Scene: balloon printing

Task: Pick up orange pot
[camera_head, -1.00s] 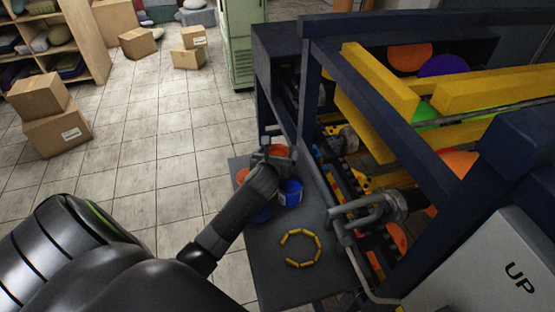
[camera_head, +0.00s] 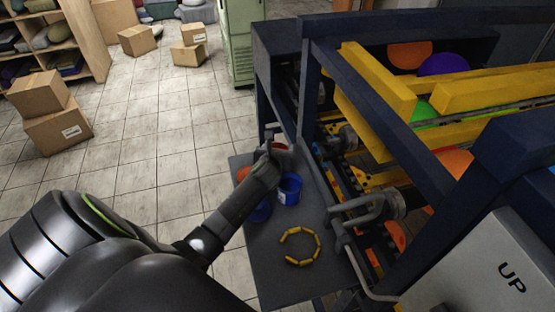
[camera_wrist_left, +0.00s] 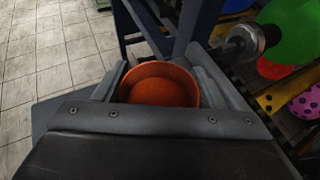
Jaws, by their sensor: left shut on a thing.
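The orange pot (camera_wrist_left: 160,84) is between the two fingers of my left gripper (camera_wrist_left: 158,92) in the left wrist view, with its open top facing the camera. In the head view, my left gripper (camera_head: 275,147) is at the far end of the grey table (camera_head: 262,268), shut on the orange pot (camera_head: 281,153). The gripper and wrist partly cover the pot there. I cannot tell whether the pot's base touches the table. My right gripper is not in view.
A blue pot (camera_head: 290,188) stands close beside my left gripper. Another blue pot (camera_head: 261,212) and an orange one (camera_head: 243,174) sit partly behind my arm. A ring of yellow pieces (camera_head: 299,246) lies nearer. The dark machine frame (camera_head: 385,95) borders the right.

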